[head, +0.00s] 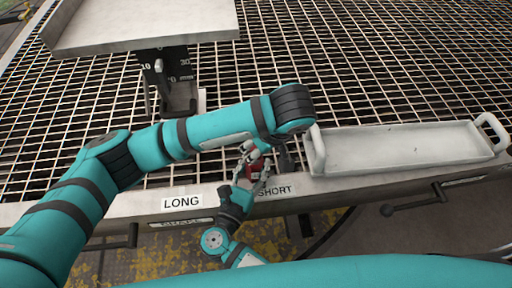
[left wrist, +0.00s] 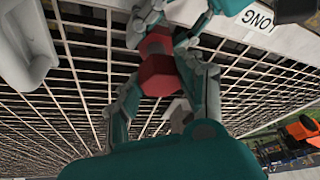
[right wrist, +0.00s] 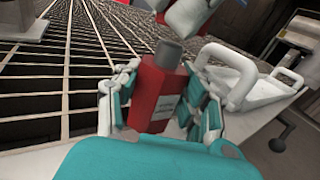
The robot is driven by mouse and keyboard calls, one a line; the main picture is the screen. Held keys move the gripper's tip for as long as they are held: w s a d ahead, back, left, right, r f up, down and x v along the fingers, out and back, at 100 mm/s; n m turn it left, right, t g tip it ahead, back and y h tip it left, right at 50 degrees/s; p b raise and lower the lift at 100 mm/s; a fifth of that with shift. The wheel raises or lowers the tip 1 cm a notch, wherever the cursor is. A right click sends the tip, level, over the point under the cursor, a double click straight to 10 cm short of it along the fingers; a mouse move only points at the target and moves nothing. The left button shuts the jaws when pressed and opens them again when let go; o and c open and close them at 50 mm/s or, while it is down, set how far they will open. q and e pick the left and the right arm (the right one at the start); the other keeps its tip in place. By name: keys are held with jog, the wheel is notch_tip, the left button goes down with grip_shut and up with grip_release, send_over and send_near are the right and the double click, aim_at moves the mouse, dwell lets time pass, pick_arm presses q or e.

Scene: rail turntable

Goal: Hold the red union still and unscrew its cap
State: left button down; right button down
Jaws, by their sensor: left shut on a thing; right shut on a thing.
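The red union (right wrist: 152,96) stands between the fingers of my right gripper (right wrist: 158,88), which is shut on its red body. A pale label shows on the body, and a grey neck (right wrist: 169,52) shows above it. In the left wrist view my left gripper (left wrist: 166,88) is shut on a red hexagonal piece, the cap (left wrist: 160,77), with more red just beyond it. In the head view the union (head: 256,169) is small and partly covered by fingers. My left gripper's fingers show just above it in the right wrist view. How far the cap is unscrewed is unclear.
A white handled tray (head: 400,147) lies right of the grippers. A pale plate on a dark scaled post (head: 178,75) stands at the back left. LONG (head: 182,201) and SHORT labels mark the front edge. Open metal grating (head: 60,130) covers the surface.

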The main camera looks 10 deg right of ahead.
pick_arm(q)
jog(key=shift+r, duration=0.1)
jog(key=shift+w+r, duration=0.2)
jog(key=shift+r, duration=2.25)
pick_arm(e)
jog(key=c, duration=0.7)
grip_release()
jog(key=shift+o, duration=0.2)
jog(key=shift+r, duration=0.1)
notch_tip(320, 180, up, 10)
jog(key=shift+f, duration=0.1)
jog(key=shift+d, duration=0.1)
